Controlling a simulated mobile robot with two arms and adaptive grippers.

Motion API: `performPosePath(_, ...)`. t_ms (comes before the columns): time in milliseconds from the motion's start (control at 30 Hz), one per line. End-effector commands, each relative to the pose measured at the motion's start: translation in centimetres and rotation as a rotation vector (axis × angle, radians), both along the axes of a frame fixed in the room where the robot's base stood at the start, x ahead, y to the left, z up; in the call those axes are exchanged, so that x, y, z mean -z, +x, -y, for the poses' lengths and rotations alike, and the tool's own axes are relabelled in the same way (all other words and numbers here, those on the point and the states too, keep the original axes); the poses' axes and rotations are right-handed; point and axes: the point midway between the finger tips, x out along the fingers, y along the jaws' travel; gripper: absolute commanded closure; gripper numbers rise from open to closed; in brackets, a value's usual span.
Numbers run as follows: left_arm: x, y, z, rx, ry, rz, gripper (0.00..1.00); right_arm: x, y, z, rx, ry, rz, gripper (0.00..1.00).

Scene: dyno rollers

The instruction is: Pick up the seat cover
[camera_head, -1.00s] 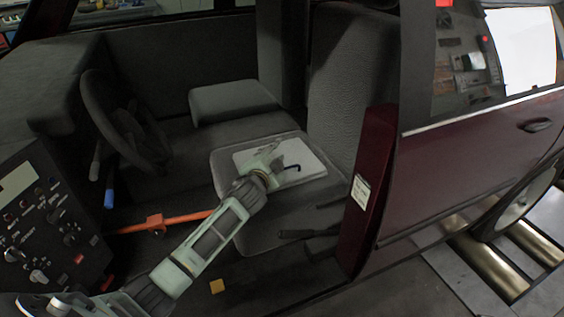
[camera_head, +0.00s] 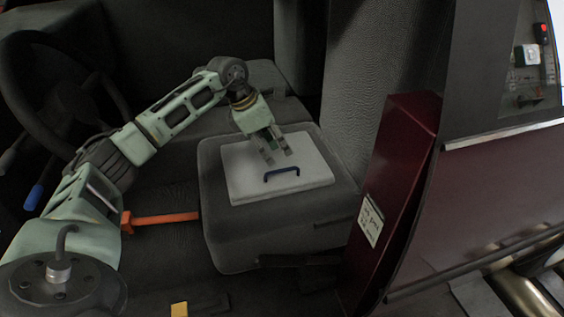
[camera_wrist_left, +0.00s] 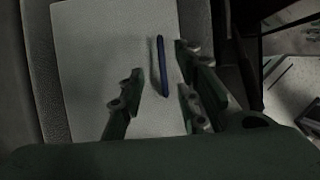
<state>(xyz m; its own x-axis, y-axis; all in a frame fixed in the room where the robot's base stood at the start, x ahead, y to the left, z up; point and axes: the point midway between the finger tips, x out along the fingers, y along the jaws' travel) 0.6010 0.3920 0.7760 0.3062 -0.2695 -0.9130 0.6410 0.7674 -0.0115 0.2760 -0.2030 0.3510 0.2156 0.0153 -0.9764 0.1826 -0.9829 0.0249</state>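The seat cover is a flat pale grey panel (camera_head: 245,180) with a dark blue handle (camera_head: 282,174). It lies on the dark grey car seat (camera_head: 235,245). My left gripper (camera_head: 274,158) points down above the panel, just behind the handle, with its fingers apart and empty. In the left wrist view the panel (camera_wrist_left: 90,60) fills the middle, and the handle (camera_wrist_left: 161,66) lies ahead of and between the open fingers of my left gripper (camera_wrist_left: 160,105). I cannot tell the exact height above it. My right gripper is not in view.
A steering wheel (camera_head: 55,85) stands at the left. An orange bar (camera_head: 165,218) lies left of the seat. The seat backrest (camera_head: 370,80) and maroon door pillar (camera_head: 400,165) bound the right side. A small yellow block (camera_head: 179,309) is at the bottom.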

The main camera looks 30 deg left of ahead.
Motion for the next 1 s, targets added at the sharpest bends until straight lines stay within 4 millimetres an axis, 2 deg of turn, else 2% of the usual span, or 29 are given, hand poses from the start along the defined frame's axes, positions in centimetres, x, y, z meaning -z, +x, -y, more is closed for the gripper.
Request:
performPosePath(100,1.2,-0.3,-0.6,0.002,0.031,-0.020,0.69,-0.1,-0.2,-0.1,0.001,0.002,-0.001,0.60)
performPosePath(367,3.5,0.2,0.1,0.002,0.028,-0.020,0.69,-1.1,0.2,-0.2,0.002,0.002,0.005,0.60)
performPosePath(633,7.2,0.8,1.1,0.000,0.025,-0.018,0.69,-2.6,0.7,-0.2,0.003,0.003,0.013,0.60)
performPosePath(900,7.6,1.0,1.1,0.000,0.027,-0.017,0.69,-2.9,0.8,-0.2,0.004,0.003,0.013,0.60)
performPosePath(1000,7.6,1.0,1.1,0.000,0.027,-0.017,0.78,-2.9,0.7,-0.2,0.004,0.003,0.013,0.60)
